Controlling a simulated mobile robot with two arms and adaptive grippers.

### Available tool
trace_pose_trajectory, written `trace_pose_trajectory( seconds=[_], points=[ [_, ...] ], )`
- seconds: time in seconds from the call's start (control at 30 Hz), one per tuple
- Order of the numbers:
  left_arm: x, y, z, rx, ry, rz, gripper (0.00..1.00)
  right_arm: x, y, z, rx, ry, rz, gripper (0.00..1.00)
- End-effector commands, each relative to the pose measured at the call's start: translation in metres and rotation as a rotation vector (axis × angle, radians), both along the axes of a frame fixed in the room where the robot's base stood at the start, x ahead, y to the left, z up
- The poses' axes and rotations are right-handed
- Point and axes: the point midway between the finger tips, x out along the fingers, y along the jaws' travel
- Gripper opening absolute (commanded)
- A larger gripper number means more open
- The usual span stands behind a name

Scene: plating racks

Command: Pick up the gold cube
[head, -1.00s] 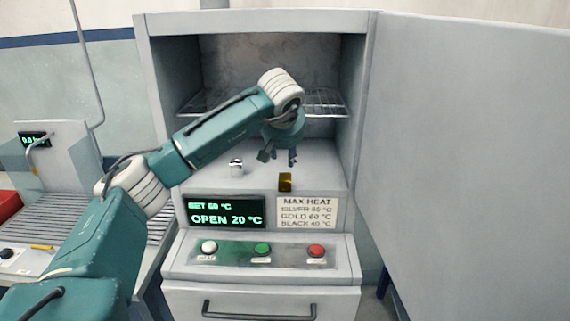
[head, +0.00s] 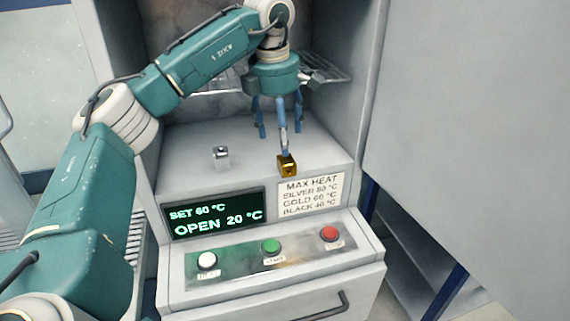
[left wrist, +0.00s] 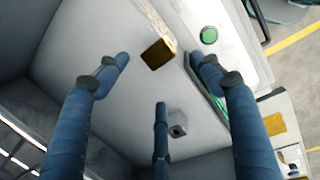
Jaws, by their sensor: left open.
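The gold cube (head: 286,168) sits near the front edge of the oven's pale floor, just behind the control panel. My left gripper (head: 279,130) hangs over the oven floor, its three blue fingers spread and pointing down. One finger lines up with the cube's top edge in the head view; I cannot tell if it touches. In the left wrist view the gold cube (left wrist: 158,54) shows between the tips of the two outer fingers, with nothing gripped. The third finger points toward it from below in the picture. My right gripper is not in view.
A silver cube (head: 221,156) stands left of the gold one on the oven floor. A wire rack (head: 322,75) is behind the gripper. The open door (head: 470,130) bounds the right side. A display (head: 214,213), heat label (head: 311,195) and buttons are in front.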

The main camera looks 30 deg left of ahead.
Motion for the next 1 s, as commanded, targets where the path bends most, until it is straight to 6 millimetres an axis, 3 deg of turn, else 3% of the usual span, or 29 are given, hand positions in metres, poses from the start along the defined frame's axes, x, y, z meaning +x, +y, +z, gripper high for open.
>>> trace_pose_trajectory(
  seconds=[0.27,0.53,0.7,0.97,1.0],
  points=[
    [0.006,0.001,-0.034,0.002,0.001,-0.001,0.66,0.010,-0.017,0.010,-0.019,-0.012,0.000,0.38],
    [0.012,-0.001,-0.062,0.002,0.003,-0.003,0.66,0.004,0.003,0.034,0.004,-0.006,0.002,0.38],
    [0.016,-0.001,-0.084,0.001,-0.001,-0.003,0.66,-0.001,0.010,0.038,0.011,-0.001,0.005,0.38],
    [0.017,-0.001,-0.088,0.002,-0.003,-0.003,0.66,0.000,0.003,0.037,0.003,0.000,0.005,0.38],
    [0.017,-0.001,-0.088,0.002,-0.003,-0.003,0.58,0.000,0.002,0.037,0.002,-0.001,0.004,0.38]
  ],
)
